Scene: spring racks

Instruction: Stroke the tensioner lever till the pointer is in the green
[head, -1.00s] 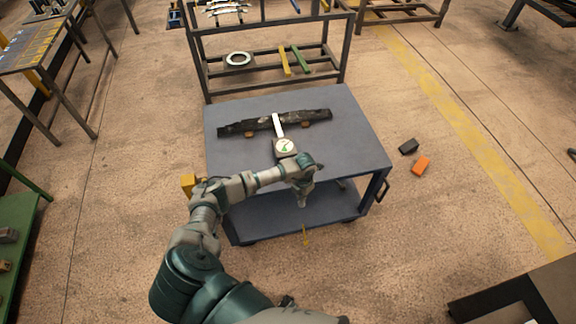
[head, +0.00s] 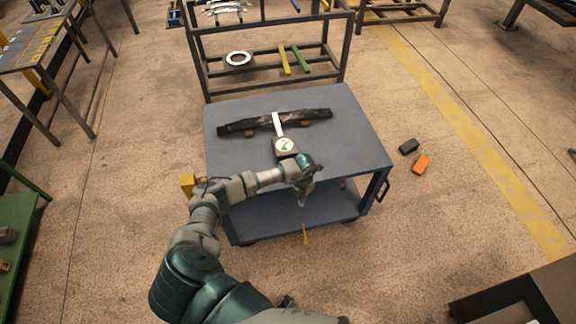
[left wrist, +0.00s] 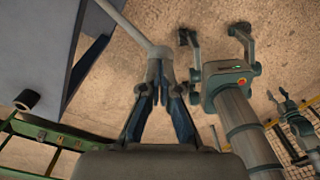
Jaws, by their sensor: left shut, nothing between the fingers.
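The tensioner's round white dial (head: 284,146) sits on the blue-grey cart, with a green mark on its face; the pointer is too small to read. A white bar (head: 278,124) runs from it to a dark leaf spring (head: 240,126). My left gripper (head: 302,203) points down at the cart's near edge, shut and empty. In the left wrist view its fingers (left wrist: 158,66) are together, and a grey rod (left wrist: 128,26) reaches their tips. I cannot tell whether this rod is the lever or whether they touch. My right gripper (left wrist: 217,36) is open and empty there.
The cart top (head: 350,135) is clear at the right. A yellow block (head: 187,185) is at its left side and a small yellow piece (head: 306,235) before it. Black (head: 409,146) and orange (head: 421,164) blocks lie on the floor. A rack (head: 200,70) stands behind.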

